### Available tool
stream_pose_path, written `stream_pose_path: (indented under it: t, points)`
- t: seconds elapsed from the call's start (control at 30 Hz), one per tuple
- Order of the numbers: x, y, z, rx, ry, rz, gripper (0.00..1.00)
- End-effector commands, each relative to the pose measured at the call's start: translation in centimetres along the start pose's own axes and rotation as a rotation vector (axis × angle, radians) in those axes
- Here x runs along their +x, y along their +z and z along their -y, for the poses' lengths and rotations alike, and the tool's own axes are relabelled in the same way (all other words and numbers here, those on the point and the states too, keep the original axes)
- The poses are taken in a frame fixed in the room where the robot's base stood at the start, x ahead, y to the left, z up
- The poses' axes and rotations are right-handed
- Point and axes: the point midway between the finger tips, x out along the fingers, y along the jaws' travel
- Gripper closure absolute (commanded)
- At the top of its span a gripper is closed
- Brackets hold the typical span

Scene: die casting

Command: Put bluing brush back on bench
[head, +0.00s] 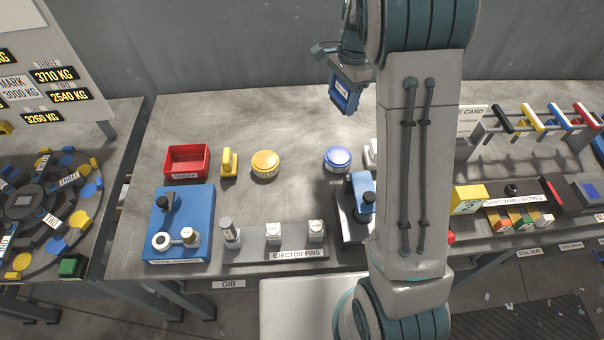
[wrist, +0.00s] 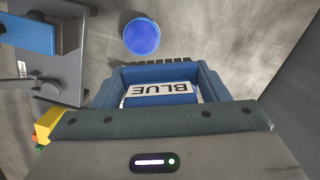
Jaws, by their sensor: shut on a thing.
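The bluing brush (head: 344,97) is a blue block with a white label, held up above the back of the bench (head: 300,110). In the wrist view the brush (wrist: 160,90) shows its label "BLUE" and dark bristles along its far edge. A round blue tin (head: 338,158) stands on the bench below and slightly left of the brush, and also shows in the wrist view (wrist: 142,36).
A yellow tin (head: 265,163), a yellow brush (head: 229,163) and a red scrap tray (head: 187,161) stand to the left. Blue and grey fixtures and the ejector pins rack (head: 277,254) line the front. Bench surface behind the tins is clear. My arm hides part of the bench.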

Motion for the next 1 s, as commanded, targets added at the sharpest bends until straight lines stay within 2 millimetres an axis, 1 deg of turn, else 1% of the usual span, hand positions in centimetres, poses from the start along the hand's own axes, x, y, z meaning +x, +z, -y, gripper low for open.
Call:
stream_pose_path:
  t: [0.03,0.1,0.13,0.23,0.37,0.47,0.7,0.8,0.9,1.0]
  points:
    - [2.0,-0.2,0.0,0.0,0.0,0.0,0.53]
    - [4.6,-0.5,-0.1,0.001,0.005,0.002,0.53]
    - [5.3,-0.6,-0.1,0.001,0.004,0.001,0.53]
    - [6.9,-0.8,0.0,0.001,0.001,0.001,0.53]
    - [8.0,-0.4,0.0,-0.001,0.002,0.001,0.53]
    - [9.0,1.1,0.0,-0.004,0.003,0.001,0.53]
    - [12.9,6.2,-0.1,-0.005,0.005,0.001,0.53]
    - [14.2,8.0,-0.1,-0.004,0.004,0.001,0.53]
    - [15.3,9.2,0.0,-0.002,0.002,0.001,0.53]
    - [15.8,9.8,0.0,-0.001,0.001,0.0,0.53]
